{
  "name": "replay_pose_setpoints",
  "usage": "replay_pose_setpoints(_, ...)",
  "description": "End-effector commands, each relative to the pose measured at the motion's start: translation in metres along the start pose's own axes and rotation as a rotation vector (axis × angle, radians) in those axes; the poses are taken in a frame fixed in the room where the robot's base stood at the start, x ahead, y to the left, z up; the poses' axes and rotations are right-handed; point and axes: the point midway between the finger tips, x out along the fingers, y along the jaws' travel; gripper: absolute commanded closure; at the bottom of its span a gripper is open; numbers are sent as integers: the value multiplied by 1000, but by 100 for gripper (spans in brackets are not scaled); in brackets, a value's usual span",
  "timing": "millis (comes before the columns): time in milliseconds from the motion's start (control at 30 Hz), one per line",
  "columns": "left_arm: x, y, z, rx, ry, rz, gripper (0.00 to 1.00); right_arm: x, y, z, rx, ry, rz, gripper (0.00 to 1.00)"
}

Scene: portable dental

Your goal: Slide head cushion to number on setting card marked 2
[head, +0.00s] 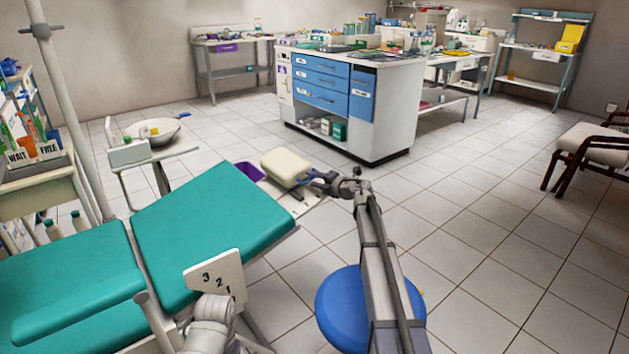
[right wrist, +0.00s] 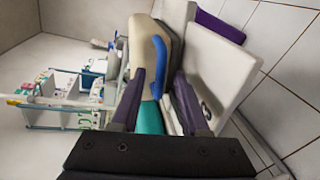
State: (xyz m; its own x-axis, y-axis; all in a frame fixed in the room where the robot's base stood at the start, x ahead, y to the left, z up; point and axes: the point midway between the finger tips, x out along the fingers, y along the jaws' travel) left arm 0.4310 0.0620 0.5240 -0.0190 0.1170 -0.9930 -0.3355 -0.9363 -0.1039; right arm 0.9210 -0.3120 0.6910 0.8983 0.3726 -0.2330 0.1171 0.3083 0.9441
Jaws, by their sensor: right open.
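The beige head cushion (head: 285,167) has a blue handle (head: 307,177) on its right side, beyond the teal chair. My right gripper (head: 316,183) is at this handle. In the right wrist view, my right gripper (right wrist: 159,82) is open, with the handle (right wrist: 161,62) between its two fingers and the cushion (right wrist: 146,40) just beyond. I cannot tell whether the fingers touch the handle. The white setting card (head: 208,272) shows 3, 2 and 1 at the chair's near edge. A white panel (right wrist: 222,72) in the wrist view bears a partly hidden dark mark. My left gripper is not seen.
The teal dental chair (head: 205,220) fills the left side. A round blue stool (head: 342,308) stands under my right arm. A purple tray (head: 250,171) is left of the cushion. A blue-drawer cabinet (head: 330,85) stands behind.

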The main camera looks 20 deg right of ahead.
Motion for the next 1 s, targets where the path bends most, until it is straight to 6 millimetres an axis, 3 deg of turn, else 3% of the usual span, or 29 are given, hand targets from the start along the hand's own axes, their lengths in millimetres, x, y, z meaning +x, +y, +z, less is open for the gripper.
replay_pose_setpoints(267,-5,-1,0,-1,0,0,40,-17,1,-1,0,0,0,55)
replay_pose_setpoints(633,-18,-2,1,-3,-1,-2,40,-73,1,0,0,-2,0,55)
replay_pose_setpoints(1000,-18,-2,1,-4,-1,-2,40,-78,0,0,0,0,0,55)
